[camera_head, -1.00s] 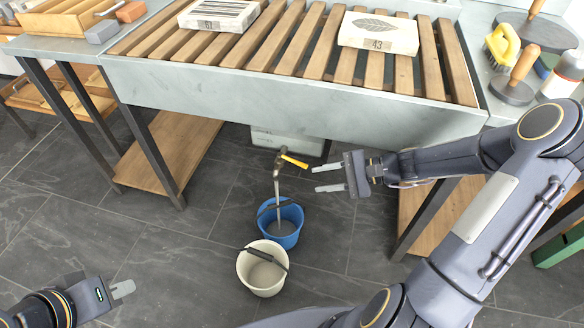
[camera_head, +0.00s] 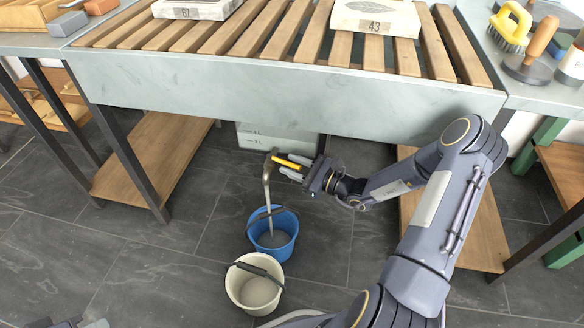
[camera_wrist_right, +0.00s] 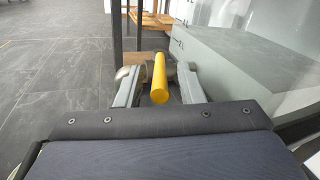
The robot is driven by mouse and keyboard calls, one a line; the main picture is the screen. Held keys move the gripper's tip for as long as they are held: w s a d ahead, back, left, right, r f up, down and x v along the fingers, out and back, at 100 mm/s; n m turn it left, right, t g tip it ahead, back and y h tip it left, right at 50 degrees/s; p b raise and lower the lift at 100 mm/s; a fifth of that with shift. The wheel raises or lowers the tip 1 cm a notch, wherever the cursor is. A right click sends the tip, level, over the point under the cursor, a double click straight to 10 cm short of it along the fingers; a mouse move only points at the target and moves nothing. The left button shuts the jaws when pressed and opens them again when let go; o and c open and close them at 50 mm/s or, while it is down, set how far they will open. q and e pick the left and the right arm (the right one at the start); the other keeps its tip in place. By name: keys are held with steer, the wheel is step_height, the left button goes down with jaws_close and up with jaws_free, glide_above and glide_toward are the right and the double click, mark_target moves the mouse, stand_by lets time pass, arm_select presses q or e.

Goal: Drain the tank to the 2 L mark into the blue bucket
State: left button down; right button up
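The pale tank (camera_head: 280,138) stands under the slatted table, with small litre marks on its front that I cannot read surely; its water level does not show. A metal tap (camera_head: 267,166) with a yellow handle (camera_head: 286,162) is at its front. A stream falls from the tap into the blue bucket (camera_head: 286,222), which holds some greyish liquid. My right gripper (camera_head: 295,167) is at the handle. In the right wrist view the yellow handle (camera_wrist_right: 159,80) lies between the open fingers, with gaps on both sides. My left gripper (camera_head: 95,324) is mostly cut off at the bottom left.
A cream bucket (camera_head: 232,287) stands just in front of the blue one. The slatted table (camera_head: 290,95) spans above the tank, with a wooden shelf (camera_head: 150,160) low on the left and another (camera_head: 470,220) on the right. The floor to the left is clear.

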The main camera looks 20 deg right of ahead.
steer(key=shift+w+a, duration=0.1)
steer(key=shift+w, duration=0.05)
steer(key=shift+c, duration=0.4)
jaws_close()
